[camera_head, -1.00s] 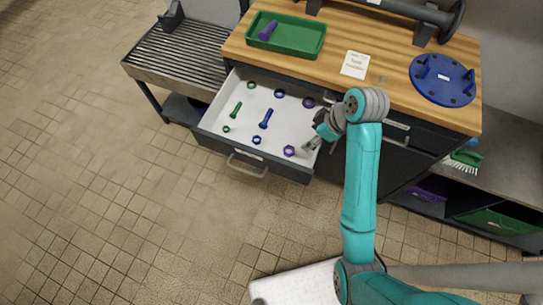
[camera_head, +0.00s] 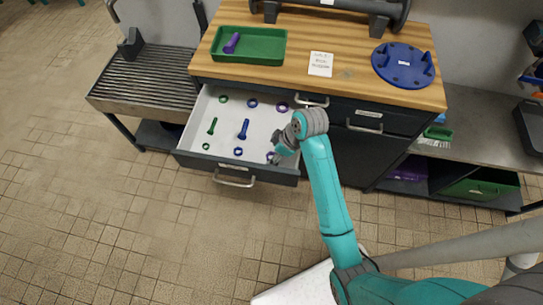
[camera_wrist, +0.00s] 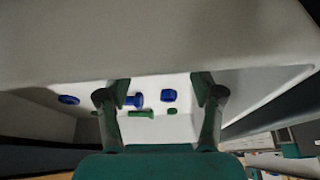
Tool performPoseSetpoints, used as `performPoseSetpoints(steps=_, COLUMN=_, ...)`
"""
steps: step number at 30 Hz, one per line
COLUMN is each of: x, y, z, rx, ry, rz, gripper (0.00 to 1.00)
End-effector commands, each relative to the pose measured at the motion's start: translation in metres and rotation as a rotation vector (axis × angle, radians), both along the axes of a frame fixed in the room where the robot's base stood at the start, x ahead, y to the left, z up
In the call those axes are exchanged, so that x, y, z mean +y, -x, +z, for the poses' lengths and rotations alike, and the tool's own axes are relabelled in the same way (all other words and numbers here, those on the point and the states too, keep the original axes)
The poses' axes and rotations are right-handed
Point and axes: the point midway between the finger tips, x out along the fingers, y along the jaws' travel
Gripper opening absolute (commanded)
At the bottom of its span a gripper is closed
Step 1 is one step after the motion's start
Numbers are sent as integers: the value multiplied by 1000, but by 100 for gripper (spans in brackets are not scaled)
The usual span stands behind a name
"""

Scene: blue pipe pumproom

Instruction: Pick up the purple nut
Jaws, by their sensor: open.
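A purple nut (camera_head: 271,156) lies at the front right of the open white drawer (camera_head: 215,147), partly hidden by my gripper (camera_head: 278,157). A second purple nut (camera_head: 283,107) lies at the drawer's back right. In the head view my gripper is at the front nut's right side, over the drawer; I cannot tell whether it touches. In the wrist view my gripper (camera_wrist: 160,98) is open, with its two fingers apart and nothing visibly held. No purple nut shows clearly in that view.
The drawer also holds a blue bolt (camera_head: 243,129), a green bolt (camera_head: 212,126), and several blue and green nuts. The wooden worktop (camera_head: 345,75) overhangs its back. On it stand a green tray (camera_head: 270,58) with a purple bolt (camera_head: 231,43) and a blue flange (camera_head: 403,65).

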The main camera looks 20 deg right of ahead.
Motion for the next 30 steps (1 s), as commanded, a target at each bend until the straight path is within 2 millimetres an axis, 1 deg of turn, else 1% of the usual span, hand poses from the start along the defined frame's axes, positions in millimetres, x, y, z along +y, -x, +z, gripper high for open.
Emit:
performPoseSetpoints(steps=1, x=2, y=-2, z=-6, rx=1, ry=-1, rz=0, gripper=67)
performPoseSetpoints(steps=4, x=5, y=-4, z=-13, rx=0, ry=-1, rz=0, gripper=67)
performPoseSetpoints(steps=12, x=5, y=-5, z=-16, rx=-2, ry=-1, rz=0, gripper=67)
performPoseSetpoints(steps=13, x=5, y=-5, z=-16, rx=-2, ry=-1, rz=0, gripper=62)
performPoseSetpoints(steps=14, x=5, y=-5, z=-16, rx=-2, ry=-1, rz=0, gripper=54)
performPoseSetpoints(steps=15, x=5, y=-5, z=-16, rx=-2, ry=-1, rz=0, gripper=44)
performPoseSetpoints(steps=17, x=5, y=-5, z=-16, rx=-1, ry=0, rz=0, gripper=29)
performPoseSetpoints(steps=18, x=5, y=-5, z=-16, rx=-1, ry=0, rz=0, gripper=19)
performPoseSetpoints(steps=20, x=5, y=-5, z=-16, rx=-1, ry=0, rz=0, gripper=4)
performPoseSetpoints(steps=21, x=5, y=-4, z=-16, rx=-1, ry=0, rz=0, gripper=0)
performPoseSetpoints(steps=28, x=5, y=-5, z=-15, rx=-2, ry=-1, rz=0, gripper=0)
performPoseSetpoints(steps=30, x=5, y=-5, z=-12, rx=-3, ry=0, rz=0, gripper=0)
